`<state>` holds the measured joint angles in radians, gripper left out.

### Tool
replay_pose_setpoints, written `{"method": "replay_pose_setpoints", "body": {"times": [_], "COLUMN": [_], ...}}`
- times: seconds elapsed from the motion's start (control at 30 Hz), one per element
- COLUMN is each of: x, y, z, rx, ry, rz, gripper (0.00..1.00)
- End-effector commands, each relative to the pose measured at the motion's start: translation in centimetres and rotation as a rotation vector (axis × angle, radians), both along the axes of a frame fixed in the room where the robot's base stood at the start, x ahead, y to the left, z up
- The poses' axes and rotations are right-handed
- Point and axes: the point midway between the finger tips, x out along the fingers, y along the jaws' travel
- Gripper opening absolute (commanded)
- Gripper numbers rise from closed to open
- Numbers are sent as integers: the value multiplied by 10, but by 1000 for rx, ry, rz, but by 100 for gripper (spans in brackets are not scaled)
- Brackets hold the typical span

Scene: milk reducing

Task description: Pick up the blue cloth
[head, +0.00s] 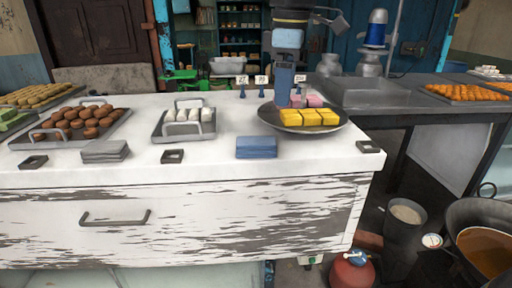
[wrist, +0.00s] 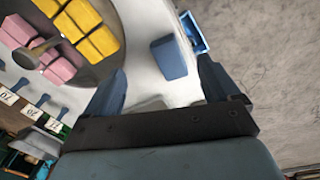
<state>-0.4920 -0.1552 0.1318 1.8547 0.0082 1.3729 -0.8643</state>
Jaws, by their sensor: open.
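The blue cloth (head: 256,147) is a folded blue block lying on the white counter near its front edge, in front of the round pan. It also shows in the wrist view (wrist: 169,57), beyond and between my fingertips. My gripper (wrist: 160,80) is open, with its two blue-grey fingers spread and nothing between them. In the head view my arm hangs down at the back of the round pan, and the gripper's fingertips are hidden or too small to make out. The gripper is apart from the cloth.
A round pan (head: 343,122) with yellow and pink sweets stands close behind the cloth. A grey folded cloth (head: 105,151) and a tray with white sweets (head: 160,136) are to the left. Small price signs (head: 261,80) stand at the back. The counter around the blue cloth is clear.

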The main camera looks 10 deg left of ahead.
Motion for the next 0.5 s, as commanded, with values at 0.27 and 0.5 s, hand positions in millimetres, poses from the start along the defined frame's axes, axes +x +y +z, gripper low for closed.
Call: {"method": "replay_pose_setpoints", "body": {"times": [0.27, 0.5], "x": [0, -1], "y": [53, 55], "z": [4, -23], "rx": [-36, -39], "ry": [57, 62], "rz": [237, 250], "gripper": [89, 89]}}
